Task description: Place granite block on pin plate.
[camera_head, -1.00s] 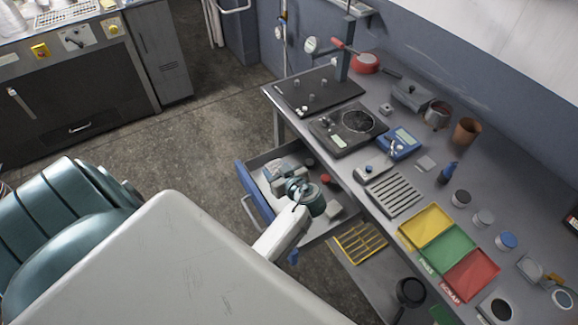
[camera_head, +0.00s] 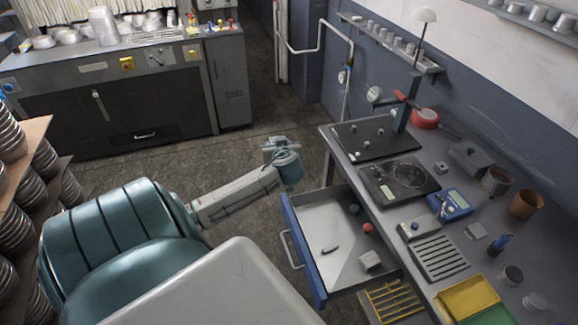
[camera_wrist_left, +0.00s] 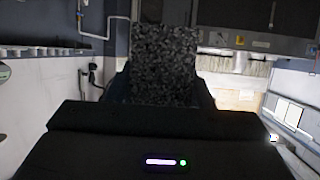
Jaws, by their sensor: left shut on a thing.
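My left gripper (camera_head: 282,150) is out over the floor, left of the bench's far end and beyond the open drawer. The left wrist view shows a dark speckled granite block (camera_wrist_left: 165,65) held upright between its jaws. In the head view the block is too small and covered by the wrist to make out clearly. The pin plate (camera_head: 364,147), a black plate with several small light pins, lies at the far left end of the bench, right of my gripper and apart from it. My right gripper is in neither view.
The open drawer (camera_head: 290,222) holds several small items, including a red one (camera_head: 367,228) and a pale block (camera_head: 371,260). A post (camera_head: 402,112) and a red pan (camera_head: 425,117) stand behind the plate. A black hotplate (camera_head: 385,188) lies in front.

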